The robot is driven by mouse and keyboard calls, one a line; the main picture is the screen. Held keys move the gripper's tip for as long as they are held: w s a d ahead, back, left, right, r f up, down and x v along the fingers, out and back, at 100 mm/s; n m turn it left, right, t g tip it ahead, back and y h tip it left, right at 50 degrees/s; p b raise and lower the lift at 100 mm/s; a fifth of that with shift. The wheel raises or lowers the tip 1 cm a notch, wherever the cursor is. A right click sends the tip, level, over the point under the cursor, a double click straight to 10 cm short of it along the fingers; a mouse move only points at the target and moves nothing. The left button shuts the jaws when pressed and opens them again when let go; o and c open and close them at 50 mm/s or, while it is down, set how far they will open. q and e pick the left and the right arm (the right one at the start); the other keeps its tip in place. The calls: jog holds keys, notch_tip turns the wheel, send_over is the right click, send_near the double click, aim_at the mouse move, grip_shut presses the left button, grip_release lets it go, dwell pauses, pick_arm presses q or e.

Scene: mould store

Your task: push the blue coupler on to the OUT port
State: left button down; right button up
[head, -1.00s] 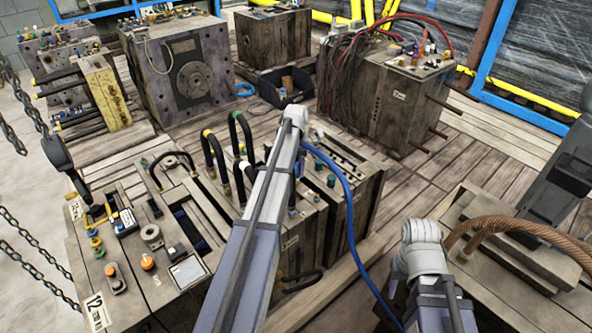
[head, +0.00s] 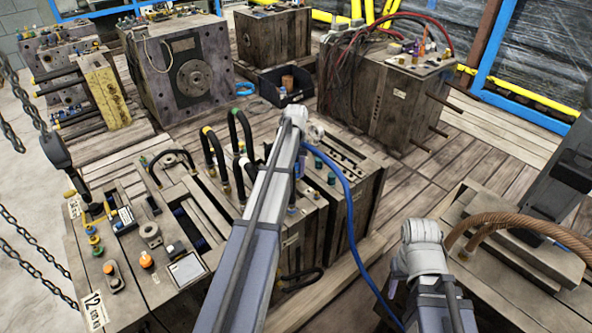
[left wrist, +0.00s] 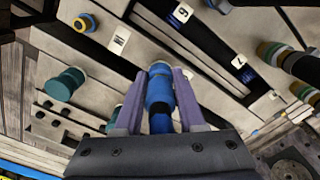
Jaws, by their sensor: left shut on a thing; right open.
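The blue coupler (left wrist: 160,92) is between the two lavender fingers of my left gripper (left wrist: 158,100) in the left wrist view, and they are shut on it. Its far end points at the pale mould top; whether it touches a port there is hidden. In the head view my left gripper (head: 297,172) is mostly behind its own arm, over the front mould (head: 312,235). A blue hose (head: 347,195) hangs from beside it. No port can be read as OUT. My right gripper (head: 390,290) shows only in part, low beside its arm, clear of the mould.
A teal fitting (left wrist: 65,84) and a blue and yellow fitting (left wrist: 84,22) stand near the coupler. Black hose loops (head: 240,150) rise just left of my left arm. A brown rope (head: 525,228) lies at the right. Planks (head: 420,185) behind are clear.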

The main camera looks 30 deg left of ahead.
pick_arm(q)
jog(key=shift+f+b, duration=0.25)
jog(key=shift+b, duration=0.05)
